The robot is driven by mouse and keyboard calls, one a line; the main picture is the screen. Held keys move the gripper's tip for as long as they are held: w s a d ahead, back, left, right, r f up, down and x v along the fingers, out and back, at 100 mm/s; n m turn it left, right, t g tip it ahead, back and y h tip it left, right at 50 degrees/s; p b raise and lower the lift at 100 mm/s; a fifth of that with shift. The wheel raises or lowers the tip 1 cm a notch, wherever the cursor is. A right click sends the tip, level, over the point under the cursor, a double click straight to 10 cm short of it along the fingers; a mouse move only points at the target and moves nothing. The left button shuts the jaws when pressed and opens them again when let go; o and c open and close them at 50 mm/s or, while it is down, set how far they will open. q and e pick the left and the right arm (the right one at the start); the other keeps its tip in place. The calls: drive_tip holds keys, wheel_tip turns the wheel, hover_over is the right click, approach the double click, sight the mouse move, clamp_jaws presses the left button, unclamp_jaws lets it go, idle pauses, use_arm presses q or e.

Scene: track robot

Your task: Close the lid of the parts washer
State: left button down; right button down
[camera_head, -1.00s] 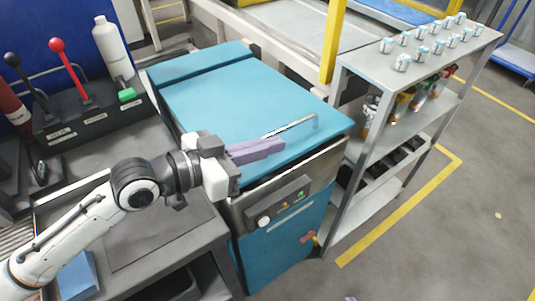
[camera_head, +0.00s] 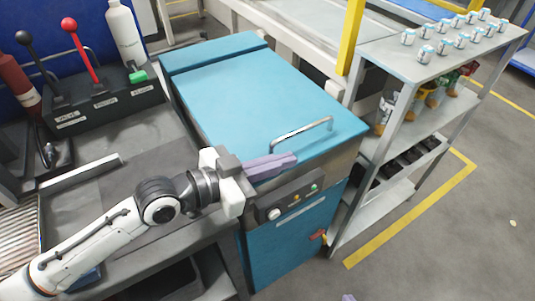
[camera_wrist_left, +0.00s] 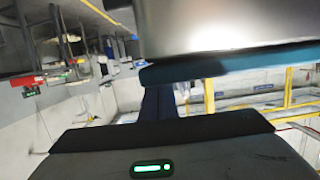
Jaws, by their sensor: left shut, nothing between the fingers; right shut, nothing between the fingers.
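The parts washer (camera_head: 300,235) is a teal cabinet with a control panel on its front. Its teal lid (camera_head: 240,95) lies over the top, nearly flat, with a steel bar handle (camera_head: 300,130) near the front edge. I cannot tell whether a thin gap is left below the lid. My left gripper (camera_head: 293,158) is shut and empty, its purple fingers at the lid's front edge beside the handle's left end. In the left wrist view, a steel surface (camera_wrist_left: 230,25) with a teal edge fills the upper right. Only a purple tip of my right gripper (camera_head: 348,298) shows at the bottom.
A metal shelf rack (camera_head: 400,65) with several cans on top stands close to the washer's right. A grey workbench (camera_head: 130,190) lies to the left under my left arm, with a lever box (camera_head: 100,100) and a white bottle (camera_head: 124,35) behind. Floor at the right front is clear.

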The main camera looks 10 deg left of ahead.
use_arm(q)
drive_tip(key=shift+s+f, duration=0.1)
drive_tip(key=shift+f, duration=0.55)
drive_tip(key=shift+s+d+f, duration=0.1)
drive_tip(key=shift+f, duration=0.15)
wheel_tip(320, 180, up, 6)
drive_tip(key=p, duration=0.5)
drive_tip(key=shift+r, duration=0.2)
drive_tip(key=shift+s+a+f+b, duration=0.45)
drive_tip(key=shift+s+a+b, duration=0.1)
drive_tip(key=shift+a+b, duration=0.2)
drive_tip(key=v, duration=0.6)
drive_tip(key=shift+a+r+b, duration=0.15)
drive_tip(key=shift+r+b, duration=0.1)
drive_tip(key=shift+b, duration=0.1)
drive_tip(key=shift+s+a+r, duration=0.4)
drive_tip(key=shift+s+a, duration=0.15)
